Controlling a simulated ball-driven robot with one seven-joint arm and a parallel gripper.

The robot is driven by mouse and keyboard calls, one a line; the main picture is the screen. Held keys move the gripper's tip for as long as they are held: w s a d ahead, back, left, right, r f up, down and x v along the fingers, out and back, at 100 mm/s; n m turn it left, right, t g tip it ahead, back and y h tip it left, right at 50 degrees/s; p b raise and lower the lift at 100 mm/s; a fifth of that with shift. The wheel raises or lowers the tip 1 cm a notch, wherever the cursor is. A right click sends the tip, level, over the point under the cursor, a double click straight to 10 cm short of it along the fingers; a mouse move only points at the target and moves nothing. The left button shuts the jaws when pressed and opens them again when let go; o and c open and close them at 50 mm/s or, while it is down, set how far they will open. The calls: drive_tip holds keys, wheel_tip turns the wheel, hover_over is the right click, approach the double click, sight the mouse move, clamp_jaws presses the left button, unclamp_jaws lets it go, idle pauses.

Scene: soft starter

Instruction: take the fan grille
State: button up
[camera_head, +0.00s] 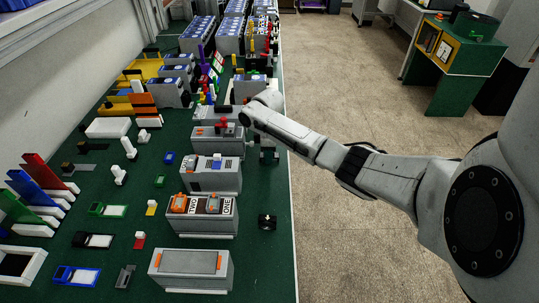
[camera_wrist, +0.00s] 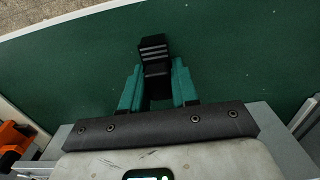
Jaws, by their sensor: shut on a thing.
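My gripper (camera_wrist: 156,72) is shut on a small black piece with light ridges or slats, which looks like the fan grille (camera_wrist: 153,48). The piece sits between the two teal fingers in the wrist view and sticks out past their tips, over the green table. In the head view my gripper (camera_head: 268,154) is partly hidden by my own arm near the table's right edge, and the held piece cannot be made out clearly there. I cannot tell how far it is above the table.
The green table (camera_head: 255,265) carries grey starter units, among them one with orange parts (camera_head: 202,213). A small black block with a white mark (camera_head: 267,221) lies near the right edge. Coloured parts fill the left side. Open floor (camera_head: 345,200) lies to the right.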

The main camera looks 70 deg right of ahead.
clamp_jaws()
